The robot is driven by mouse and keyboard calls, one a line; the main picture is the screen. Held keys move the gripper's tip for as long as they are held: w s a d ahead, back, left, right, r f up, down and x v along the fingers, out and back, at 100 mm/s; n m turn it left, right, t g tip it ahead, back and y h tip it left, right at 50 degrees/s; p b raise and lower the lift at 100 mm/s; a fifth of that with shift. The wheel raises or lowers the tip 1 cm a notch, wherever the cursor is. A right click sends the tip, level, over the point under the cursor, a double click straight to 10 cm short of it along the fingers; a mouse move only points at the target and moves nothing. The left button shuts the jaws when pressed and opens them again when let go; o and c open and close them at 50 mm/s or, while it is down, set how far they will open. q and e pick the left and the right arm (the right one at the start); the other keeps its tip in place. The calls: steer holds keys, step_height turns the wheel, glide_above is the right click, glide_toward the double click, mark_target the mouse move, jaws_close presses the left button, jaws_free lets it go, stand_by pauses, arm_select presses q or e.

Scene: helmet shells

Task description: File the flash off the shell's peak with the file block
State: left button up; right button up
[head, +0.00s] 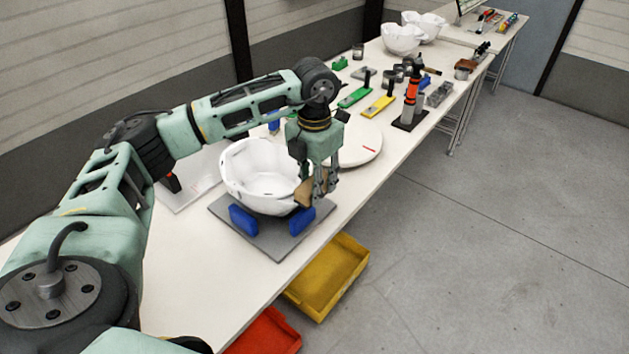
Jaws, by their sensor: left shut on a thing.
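The white helmet shell (255,185) lies open side up, like a bowl, on a grey base plate (275,247) on the near part of the table. Blue blocks (244,219) stand against its front side. My left gripper (321,190) points down at the shell's right edge. It is shut on a tan block (303,193), which looks like the file block and is partly hidden by the fingers. The block is at or very near the shell's edge; contact cannot be made out. No flash can be made out on the peak. My right gripper is not in view.
A round white disc (362,146) lies just behind my gripper. Farther back are green (355,95) and yellow (378,106) tools, an orange-and-black tool (411,92) on a stand, and more white shells (402,39). A yellow bin (330,278) and red bin (266,335) sit below the table's edge.

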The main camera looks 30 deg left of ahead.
arm_select(q)
steer(key=shift+f+b, duration=0.3)
steer(key=shift+f, duration=0.15)
steer(key=shift+w, duration=0.1)
steer(key=shift+w+d, duration=0.15)
steer(key=shift+w, duration=0.75)
steer(key=shift+s+a+f, duration=0.1)
steer(key=shift+s+a, duration=0.05)
steer(key=shift+s, duration=0.9)
steer(key=shift+s+a, duration=0.1)
steer(key=shift+s, duration=0.9)
steer(key=shift+w+d, duration=0.2)
steer(key=shift+w, duration=1.8)
steer(key=shift+s+a+f+b, duration=0.1)
steer(key=shift+s+b, duration=0.05)
steer(key=shift+s, duration=0.85)
steer(key=shift+s+a+b, duration=0.1)
steer(key=shift+s+b, duration=0.05)
steer(key=shift+s, duration=0.85)
steer(key=shift+w, duration=0.15)
